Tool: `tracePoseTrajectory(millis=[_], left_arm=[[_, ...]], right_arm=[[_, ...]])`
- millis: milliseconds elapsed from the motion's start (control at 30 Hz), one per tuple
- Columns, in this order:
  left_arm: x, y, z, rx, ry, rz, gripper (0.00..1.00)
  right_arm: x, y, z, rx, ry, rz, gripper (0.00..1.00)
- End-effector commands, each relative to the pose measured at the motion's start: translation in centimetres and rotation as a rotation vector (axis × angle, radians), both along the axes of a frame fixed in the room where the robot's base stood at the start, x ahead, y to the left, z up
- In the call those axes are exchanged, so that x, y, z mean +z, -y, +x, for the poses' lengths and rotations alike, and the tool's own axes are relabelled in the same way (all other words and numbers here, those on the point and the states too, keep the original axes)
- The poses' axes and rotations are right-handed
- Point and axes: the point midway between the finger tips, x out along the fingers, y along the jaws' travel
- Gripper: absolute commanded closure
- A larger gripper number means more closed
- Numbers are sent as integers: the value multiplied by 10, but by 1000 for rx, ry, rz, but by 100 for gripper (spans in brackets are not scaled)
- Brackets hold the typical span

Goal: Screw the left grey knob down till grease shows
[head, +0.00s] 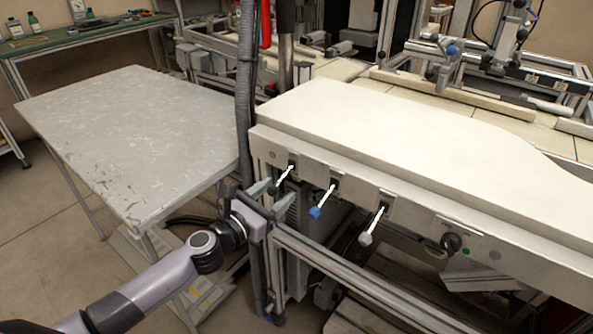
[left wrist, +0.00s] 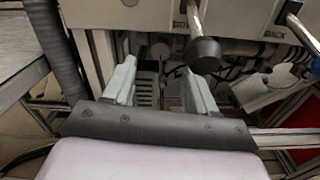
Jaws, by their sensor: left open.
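The left grey knob (head: 282,182) is at the end of a pale lever on the front panel of the white-topped machine (head: 262,146). In the left wrist view, this dark grey ball knob (left wrist: 204,54) hangs by the word "DOWN", partly cut off. My left gripper (head: 274,194) is open just in front of the panel. In the left wrist view, its fingers (left wrist: 158,74) have nothing between them, and the knob appears above the right fingertip. I cannot tell whether they touch. I cannot make out grease. My right gripper is not in view.
A blue-knobbed lever (head: 316,212), marked "BACK" in the wrist view, and a light grey-knobbed lever (head: 366,238) are to the right. A black round knob (head: 451,242) is further right. A dark hose (head: 246,90) runs vertically close left. A grey table (head: 130,130) stands left.

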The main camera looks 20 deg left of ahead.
Motion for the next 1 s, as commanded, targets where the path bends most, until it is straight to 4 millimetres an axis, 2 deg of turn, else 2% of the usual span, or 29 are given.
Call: tracePoseTrajectory(millis=[533, 700, 967, 1000], left_arm=[[-1, 22, 58, -1, 2, 1, 43], [0, 24, 65, 0, 2, 2, 43], [0, 24, 66, -1, 1, 3, 43], [0, 24, 66, -1, 1, 3, 53]], right_arm=[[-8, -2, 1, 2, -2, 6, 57], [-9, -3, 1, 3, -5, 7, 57], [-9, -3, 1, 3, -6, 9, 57], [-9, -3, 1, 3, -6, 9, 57]])
